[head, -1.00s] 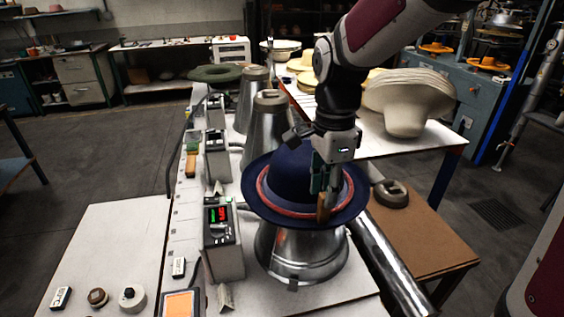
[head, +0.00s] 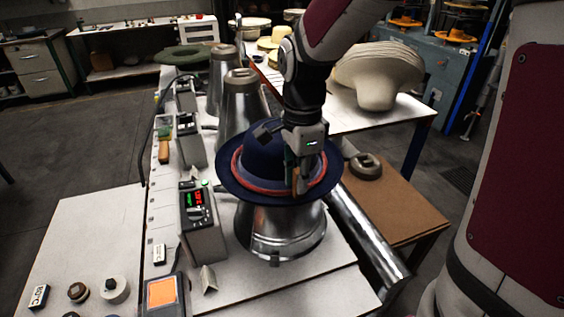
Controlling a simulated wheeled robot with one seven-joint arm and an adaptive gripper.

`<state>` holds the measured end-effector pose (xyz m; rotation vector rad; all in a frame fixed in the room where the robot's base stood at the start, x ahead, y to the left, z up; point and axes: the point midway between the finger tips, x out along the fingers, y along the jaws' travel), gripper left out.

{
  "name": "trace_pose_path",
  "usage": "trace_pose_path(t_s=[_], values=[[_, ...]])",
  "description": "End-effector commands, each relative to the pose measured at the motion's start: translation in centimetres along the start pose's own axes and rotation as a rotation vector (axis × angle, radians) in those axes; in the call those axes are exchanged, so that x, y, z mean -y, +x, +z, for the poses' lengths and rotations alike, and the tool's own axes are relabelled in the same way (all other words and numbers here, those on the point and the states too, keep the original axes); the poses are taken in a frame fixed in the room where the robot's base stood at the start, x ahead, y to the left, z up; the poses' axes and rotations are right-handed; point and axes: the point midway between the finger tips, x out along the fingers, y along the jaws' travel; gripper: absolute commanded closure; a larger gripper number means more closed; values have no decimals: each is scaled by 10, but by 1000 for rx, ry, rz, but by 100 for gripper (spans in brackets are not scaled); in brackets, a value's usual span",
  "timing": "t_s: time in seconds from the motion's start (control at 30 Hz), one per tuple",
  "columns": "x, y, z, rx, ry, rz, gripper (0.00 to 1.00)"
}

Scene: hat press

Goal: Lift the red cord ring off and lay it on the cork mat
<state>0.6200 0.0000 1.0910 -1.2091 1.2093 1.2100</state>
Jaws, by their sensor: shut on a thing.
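A navy felt hat (head: 266,155) sits crown up on a shiny metal cone stand. The red cord ring (head: 244,181) lies around the base of the crown, close over the brim. My gripper (head: 299,188) points down at the crown's near right side and is shut on the red cord ring there. The brown cork mat (head: 400,217) covers a low table top to the right of the stand.
A dark ring-shaped block (head: 365,167) stands at the mat's far left. A metal tube (head: 360,235) runs between the stand and the mat. A control box (head: 200,222) stands left of the hat. Metal cones (head: 240,110) stand behind it. The mat's middle is clear.

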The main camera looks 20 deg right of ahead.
Motion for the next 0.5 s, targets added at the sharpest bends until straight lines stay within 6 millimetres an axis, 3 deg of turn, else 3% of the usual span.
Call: trace_pose_path(t_s=[0.17, 0.5], values=[[1, -18, 0, 0, 0, -6, 100], [1, -81, 0, 0, 0, -5, 100]])
